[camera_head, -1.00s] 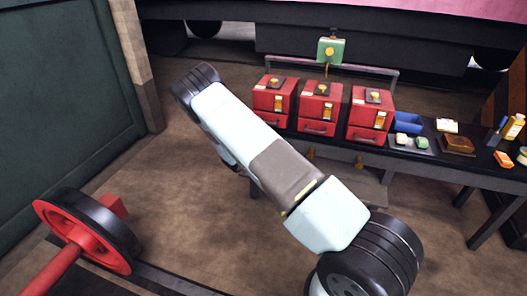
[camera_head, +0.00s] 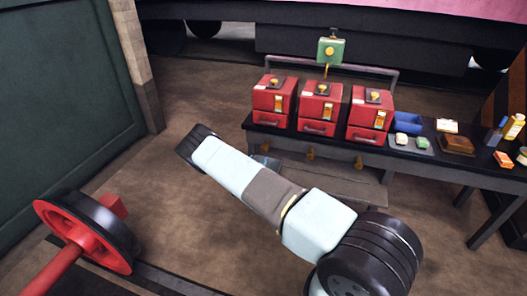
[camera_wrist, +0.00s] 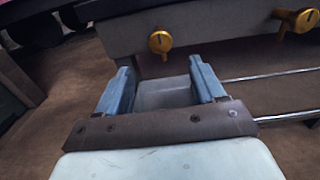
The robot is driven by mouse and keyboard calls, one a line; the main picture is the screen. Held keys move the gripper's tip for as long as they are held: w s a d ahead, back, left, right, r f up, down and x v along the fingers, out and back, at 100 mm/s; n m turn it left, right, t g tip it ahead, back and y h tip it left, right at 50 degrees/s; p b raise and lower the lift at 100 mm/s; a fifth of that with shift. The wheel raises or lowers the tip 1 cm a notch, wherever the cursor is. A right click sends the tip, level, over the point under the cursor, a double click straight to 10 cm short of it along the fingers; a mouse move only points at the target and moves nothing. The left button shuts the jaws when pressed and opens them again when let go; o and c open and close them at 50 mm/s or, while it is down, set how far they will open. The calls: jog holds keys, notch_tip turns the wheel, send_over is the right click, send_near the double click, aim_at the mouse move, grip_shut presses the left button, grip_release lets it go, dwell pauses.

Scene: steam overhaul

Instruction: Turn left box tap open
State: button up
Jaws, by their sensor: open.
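Three red boxes stand on the dark bench in the head view, with the left box (camera_head: 274,99) nearest the wall panel. A brass tap (camera_head: 265,146) sits on the bench front below the left box. In the wrist view a brass tap (camera_wrist: 160,41) with a round face and a dark slot shows on the grey front panel, just beyond the fingertips. My gripper (camera_wrist: 159,68) is open and empty, its blue fingers either side of the line to that tap, apart from it. In the head view my gripper (camera_head: 265,162) shows small, partly behind my arm.
Further brass taps sit below the middle box (camera_head: 310,153) and right box (camera_head: 358,162); one also shows at the wrist view's upper right (camera_wrist: 298,20). Metal rails (camera_wrist: 270,78) run below. A red wheel (camera_head: 85,235) stands at lower left. Open floor lies left of my arm.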

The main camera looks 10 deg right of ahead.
aim_at(264, 148)
jog(key=x, duration=1)
jog(key=c, duration=1)
